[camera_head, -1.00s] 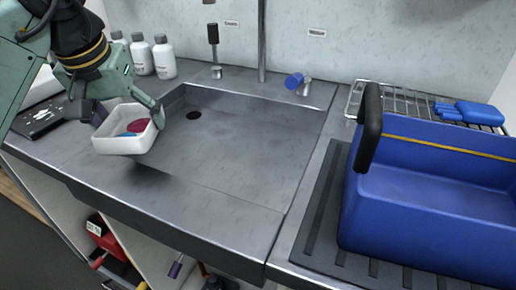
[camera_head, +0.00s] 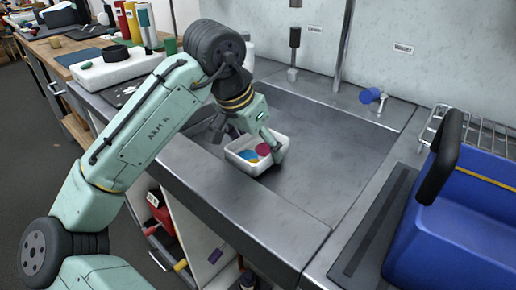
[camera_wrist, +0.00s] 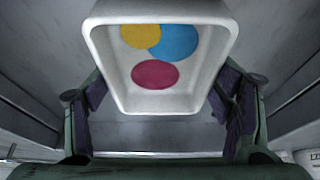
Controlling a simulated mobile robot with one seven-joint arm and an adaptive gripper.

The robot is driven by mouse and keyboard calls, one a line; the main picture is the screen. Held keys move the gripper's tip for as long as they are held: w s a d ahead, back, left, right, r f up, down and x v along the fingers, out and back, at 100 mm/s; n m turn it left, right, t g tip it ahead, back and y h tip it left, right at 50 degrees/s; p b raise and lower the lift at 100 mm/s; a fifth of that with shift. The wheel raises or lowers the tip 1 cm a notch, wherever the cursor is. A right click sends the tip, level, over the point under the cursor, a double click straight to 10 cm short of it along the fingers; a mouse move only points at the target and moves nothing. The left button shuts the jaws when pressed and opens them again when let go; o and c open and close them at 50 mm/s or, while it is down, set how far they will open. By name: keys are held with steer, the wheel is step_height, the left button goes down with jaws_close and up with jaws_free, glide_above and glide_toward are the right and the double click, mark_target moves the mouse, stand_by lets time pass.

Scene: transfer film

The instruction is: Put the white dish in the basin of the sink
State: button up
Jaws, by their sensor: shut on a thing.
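The white dish (camera_head: 243,164) is a small rectangular tray with yellow, blue and magenta discs in it. My gripper (camera_head: 256,146) is shut on the dish and holds it at the front left part of the sink basin (camera_head: 335,150). The dish also shows in the wrist view (camera_wrist: 122,84), between the two fingers (camera_wrist: 160,105), with its three coloured discs visible inside. The grey basin shows around and below the dish there. How far the dish is above the basin floor, I cannot tell.
A blue crate (camera_head: 470,215) with a black handle stands to the right of the sink. A wire rack (camera_head: 470,130) is behind it. A tap (camera_head: 343,45) rises at the back of the basin. The basin's middle and right are clear.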

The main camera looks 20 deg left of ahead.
steer(key=shift+f, duration=0.7)
steer(key=shift+f, duration=0.15)
steer(key=o, duration=1.2)
